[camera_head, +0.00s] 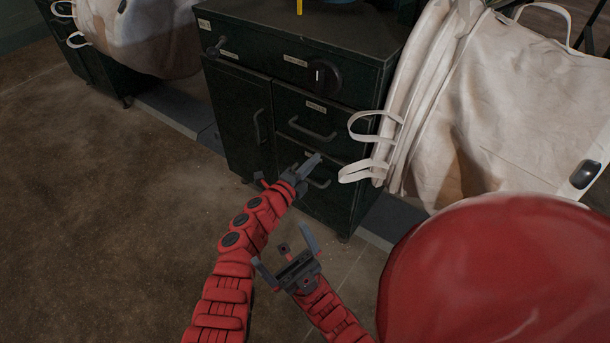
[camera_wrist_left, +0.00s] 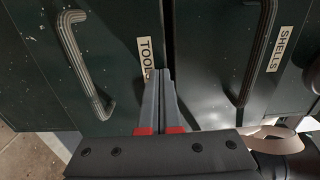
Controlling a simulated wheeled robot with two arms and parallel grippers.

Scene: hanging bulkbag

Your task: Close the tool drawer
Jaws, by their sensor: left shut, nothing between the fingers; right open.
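The tool drawer (camera_wrist_left: 105,25) is the lower dark green drawer of the cabinet, with a curved handle (camera_wrist_left: 84,65) and a label reading "TOOL", partly covered by my fingers. In the head view its handle (camera_head: 318,182) shows below the middle drawer. Its front looks about flush with the cabinet, though a small gap cannot be ruled out. My left gripper (camera_head: 312,161) is shut and empty, its fingertips at the drawer front beside the label (camera_wrist_left: 160,74); contact cannot be told. My right gripper (camera_head: 284,242) is open and empty, in front of the cabinet, nearer the camera.
The middle drawer (camera_wrist_left: 215,45), labelled "SHELLS", is above the tool drawer. A cabinet door (camera_head: 237,112) is to the left. A large pale bag (camera_head: 500,105) with strap loops (camera_head: 362,168) hangs close on the right. The floor (camera_head: 100,220) at left is clear.

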